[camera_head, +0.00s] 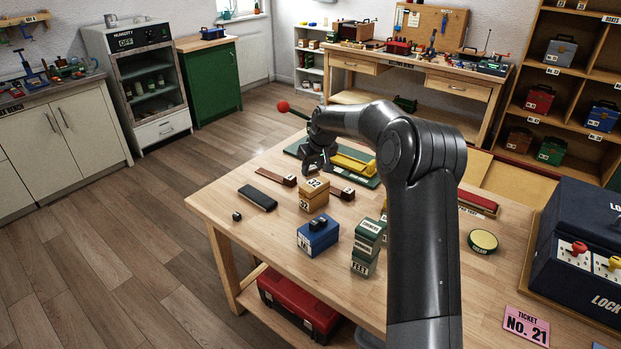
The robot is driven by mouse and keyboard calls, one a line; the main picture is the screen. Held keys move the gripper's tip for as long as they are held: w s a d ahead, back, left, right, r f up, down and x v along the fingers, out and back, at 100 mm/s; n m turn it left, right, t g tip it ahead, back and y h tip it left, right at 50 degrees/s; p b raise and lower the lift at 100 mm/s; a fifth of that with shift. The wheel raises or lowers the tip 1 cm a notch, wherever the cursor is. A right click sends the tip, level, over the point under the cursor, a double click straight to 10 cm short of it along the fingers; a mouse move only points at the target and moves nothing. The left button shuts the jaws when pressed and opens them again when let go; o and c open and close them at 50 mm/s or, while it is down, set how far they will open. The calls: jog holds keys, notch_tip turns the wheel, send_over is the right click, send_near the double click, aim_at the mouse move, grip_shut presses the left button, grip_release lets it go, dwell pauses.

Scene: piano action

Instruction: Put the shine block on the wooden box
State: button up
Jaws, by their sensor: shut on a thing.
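A wooden box (314,195) marked 32 stands near the middle of the table, in front of my gripper. Another green block (384,229) shows partly behind my arm. The lettering is too small to tell surely which block is the shine block.
A blue box (318,235), a dark bar (258,198) and a small black piece (237,216) lie at the near left. A green mat (300,150) with a yellow piece (352,163) lies behind. A round tin (483,241) and a large dark case (575,235) stand right.

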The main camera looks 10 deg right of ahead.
aim_at(312, 174)
jog(key=shift+w+a+f, duration=0.2)
jog(key=shift+a+f, duration=0.15)
jog(key=shift+f, duration=1.9)
jog(key=o, duration=1)
jog(key=shift+f, duration=0.15)
jog(key=shift+c, duration=0.2)
